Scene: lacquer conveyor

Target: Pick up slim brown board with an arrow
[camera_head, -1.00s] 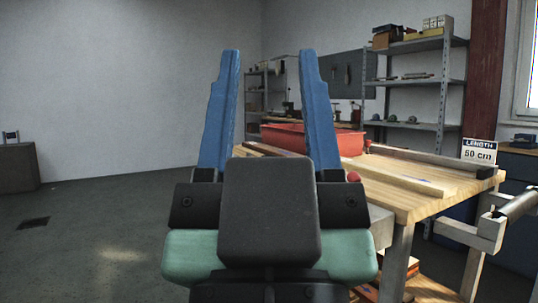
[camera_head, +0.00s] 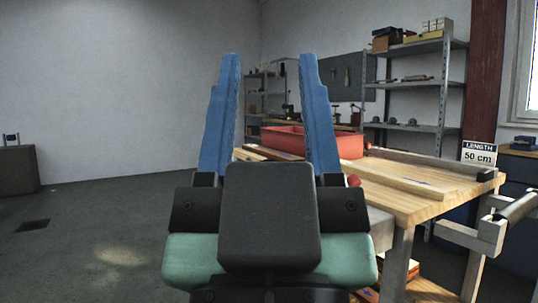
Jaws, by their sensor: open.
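My gripper (camera_head: 268,56) is open and empty, its two blue fingers pointing up and spread apart in the middle of the view. Behind it is a wooden workbench (camera_head: 388,208). Between the fingers, a slim dark brown board (camera_head: 276,153) shows partly on the bench, in front of a red bin. I cannot make out an arrow on it, and the right finger hides part of it. A pale slim board (camera_head: 392,179) lies farther right on the bench top, with a small blue mark near its right end that is too small to read.
The red bin (camera_head: 350,145) stands at the back of the bench. A long bar lies along the back edge, near a "50 cm" length sign (camera_head: 479,153). A roller frame (camera_head: 489,229) juts out at right. Shelves (camera_head: 418,85) stand behind.

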